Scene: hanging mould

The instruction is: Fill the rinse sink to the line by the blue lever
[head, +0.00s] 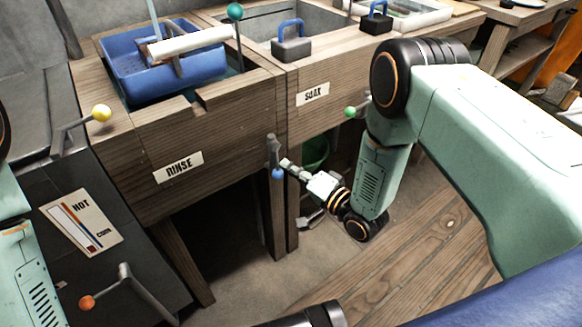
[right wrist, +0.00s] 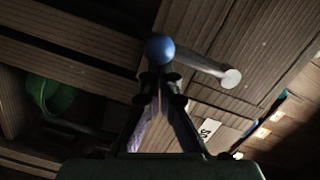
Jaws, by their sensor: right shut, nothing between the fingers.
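The rinse sink (head: 185,128) is a wooden box with a RINSE label (head: 178,167) at the left in the head view. A blue tub sits in its top, so I cannot tell the water level or see a fill line. The blue lever's ball (head: 278,174) hangs low at the sink's front right corner. In the right wrist view the blue ball (right wrist: 160,49) is just beyond my fingertips, with its grey arm running right. My right gripper (head: 287,164) is shut and empty, close beside the ball; contact is unclear. My left gripper is out of view.
The blue tub (head: 120,78) holds a white roll. Right of it is a soak sink with a SOAK label (head: 313,94) and a green-knobbed lever (head: 351,112). Yellow (head: 101,113) and orange (head: 87,302) knobs stand left. A green bucket (head: 315,152) is under the bench.

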